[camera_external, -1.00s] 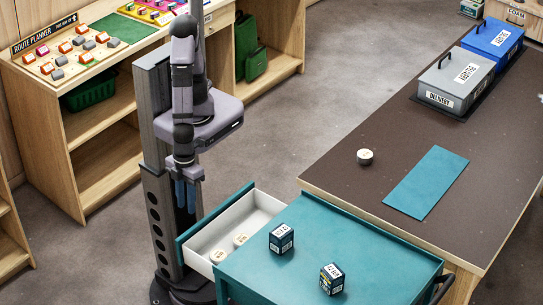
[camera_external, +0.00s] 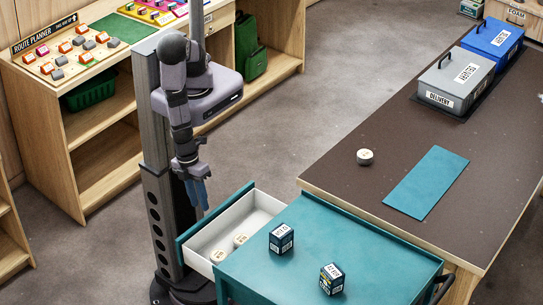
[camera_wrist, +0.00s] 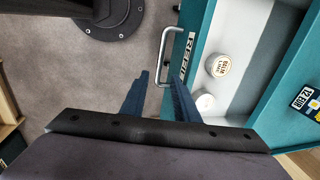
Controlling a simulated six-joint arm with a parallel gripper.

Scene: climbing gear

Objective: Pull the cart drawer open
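The teal cart (camera_external: 330,245) has its drawer (camera_external: 262,207) standing out on the left side, showing a pale inside with two round white tins (camera_external: 240,240). In the wrist view the drawer's teal front (camera_wrist: 198,30) carries a label and a grey bar handle (camera_wrist: 163,50). My gripper (camera_external: 199,205) hangs beside and above the drawer front in the external view. Its two blue fingers (camera_wrist: 159,76) are apart with nothing held. The handle's near end appears between the fingertips in the wrist view; I cannot tell the height gap.
Two dark labelled boxes (camera_external: 281,239) stand on the cart top. The brown table (camera_external: 400,140) beside it holds a round tin (camera_external: 365,156), a teal mat (camera_external: 427,182), a grey case (camera_external: 455,80) and a blue case (camera_external: 494,40). Wooden shelving (camera_external: 105,150) stands behind my arm.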

